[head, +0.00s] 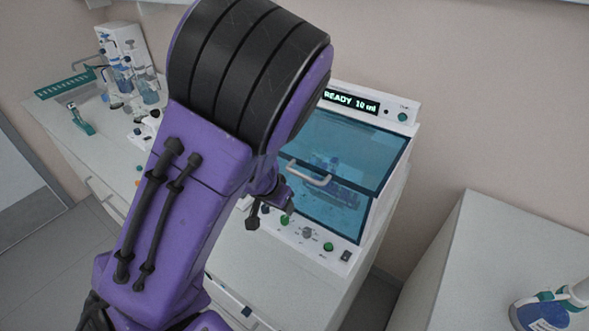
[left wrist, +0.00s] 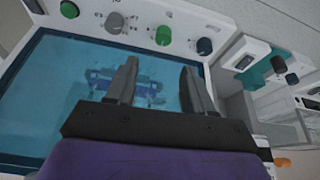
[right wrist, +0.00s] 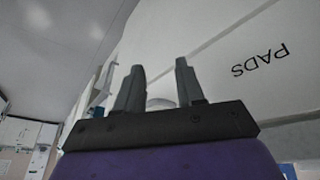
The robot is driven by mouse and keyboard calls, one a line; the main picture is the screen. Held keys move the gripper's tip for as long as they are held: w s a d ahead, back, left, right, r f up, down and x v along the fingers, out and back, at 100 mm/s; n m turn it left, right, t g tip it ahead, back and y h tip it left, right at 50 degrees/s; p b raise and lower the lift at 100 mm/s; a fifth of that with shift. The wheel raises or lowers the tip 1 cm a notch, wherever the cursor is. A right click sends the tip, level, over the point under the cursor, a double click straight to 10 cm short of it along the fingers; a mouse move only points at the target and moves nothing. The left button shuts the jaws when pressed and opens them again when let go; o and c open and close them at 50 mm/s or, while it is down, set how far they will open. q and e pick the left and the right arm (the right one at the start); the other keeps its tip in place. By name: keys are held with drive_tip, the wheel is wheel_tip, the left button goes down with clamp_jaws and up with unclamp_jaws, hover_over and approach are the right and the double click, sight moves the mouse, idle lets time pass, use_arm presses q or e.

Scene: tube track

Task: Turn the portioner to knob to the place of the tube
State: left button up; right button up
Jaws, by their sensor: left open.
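The portioner (head: 377,193) is a white machine with a blue see-through window, and its display (head: 351,101) reads "READY 10 ml". Along its front edge sit a grey knob (head: 307,233) and green knobs (head: 328,246). The grey knob (left wrist: 114,22) and a green knob (left wrist: 163,35) also show in the left wrist view, just beyond my fingertips. My left gripper (left wrist: 158,68) is open and empty over the window, touching no knob. In the head view my left arm hides part of the machine. Blue parts behind the window are unclear; I cannot pick out a tube. My right gripper (right wrist: 159,66) is open and empty.
A handle (head: 308,174) crosses the window. A dark knob (left wrist: 204,46) sits beside the green one. Lab glassware (head: 150,97) and a green rack (head: 65,84) stand at the far left. A white cabinet (head: 510,240) is at the right. A white surface marked "PADS" (right wrist: 260,60) faces my right gripper.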

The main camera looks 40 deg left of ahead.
sight(285, 219)
use_arm(q)
drive_tip(key=f+b, duration=0.1)
drive_tip(key=f, duration=0.2)
drive_tip(key=f+b, duration=0.1)
drive_tip(key=f, duration=0.1)
drive_tip(key=shift+a+f+b, duration=0.3)
drive_tip(key=shift+a, duration=0.05)
drive_tip(key=w+f, duration=0.2)
drive_tip(key=f, duration=0.1)
drive_tip(key=shift+w+a+b, duration=0.1)
drive_tip(key=shift+w+b, duration=0.25)
drive_tip(key=shift+s+r, duration=0.25)
drive_tip(key=shift+s, duration=0.15)
drive_tip(key=c, duration=0.5)
clamp_jaws()
use_arm(e)
drive_tip(key=f, duration=0.1)
drive_tip(key=s+f, duration=0.1)
drive_tip(key=f, duration=0.1)
drive_tip(key=shift+s+f, duration=0.1)
drive_tip(key=shift+s, duration=0.05)
